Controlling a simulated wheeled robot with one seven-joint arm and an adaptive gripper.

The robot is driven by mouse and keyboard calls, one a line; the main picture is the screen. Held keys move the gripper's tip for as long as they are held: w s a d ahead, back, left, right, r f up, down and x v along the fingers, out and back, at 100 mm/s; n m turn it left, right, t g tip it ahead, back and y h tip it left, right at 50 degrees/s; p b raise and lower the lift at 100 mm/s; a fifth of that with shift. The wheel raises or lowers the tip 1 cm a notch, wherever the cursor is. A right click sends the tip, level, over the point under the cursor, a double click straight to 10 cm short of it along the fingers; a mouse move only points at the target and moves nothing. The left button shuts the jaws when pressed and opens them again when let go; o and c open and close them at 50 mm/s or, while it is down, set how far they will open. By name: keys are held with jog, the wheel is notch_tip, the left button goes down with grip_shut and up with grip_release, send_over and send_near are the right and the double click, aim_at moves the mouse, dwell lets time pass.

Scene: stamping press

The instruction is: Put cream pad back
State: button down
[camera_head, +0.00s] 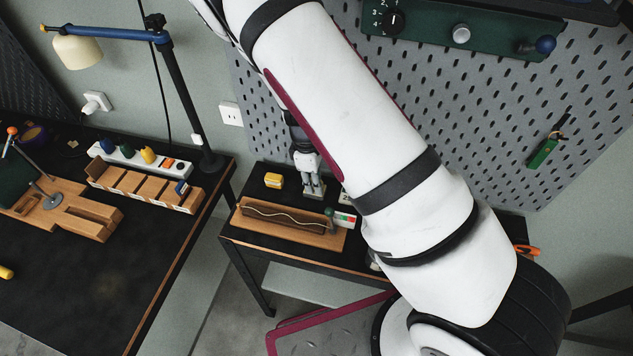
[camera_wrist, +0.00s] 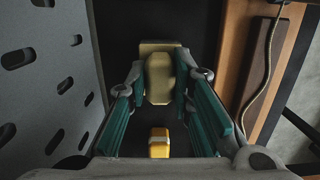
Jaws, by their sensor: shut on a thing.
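The cream pad (camera_wrist: 158,82) is between the fingers of my gripper (camera_wrist: 160,86) in the wrist view. The fingers are shut on it, one on each side. A wider cream-tan edge shows just beyond it; I cannot tell whether it is part of the same piece. In the head view my gripper (camera_head: 313,188) points down over the back of the small dark table (camera_head: 262,202). The pad is not clear there, and its height above the table cannot be told.
A yellow block (camera_head: 273,180) lies left of my gripper. A wooden tray (camera_head: 256,228) with a cord is in front. A small red-green item (camera_head: 344,218) lies to the right. The grey pegboard (camera_head: 262,115) stands close behind. A larger workbench (camera_head: 110,285) is at left.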

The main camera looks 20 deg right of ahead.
jog(key=shift+f, duration=0.2)
jog(key=c, duration=1.4)
grip_release()
jog(key=r, duration=0.4)
jog(key=r+b, duration=0.1)
jog(key=r, duration=0.3)
jog(key=a+r, duration=0.1)
jog(key=r, duration=0.3)
jog(key=shift+w+r, duration=0.1)
jog(key=shift+w, duration=0.3)
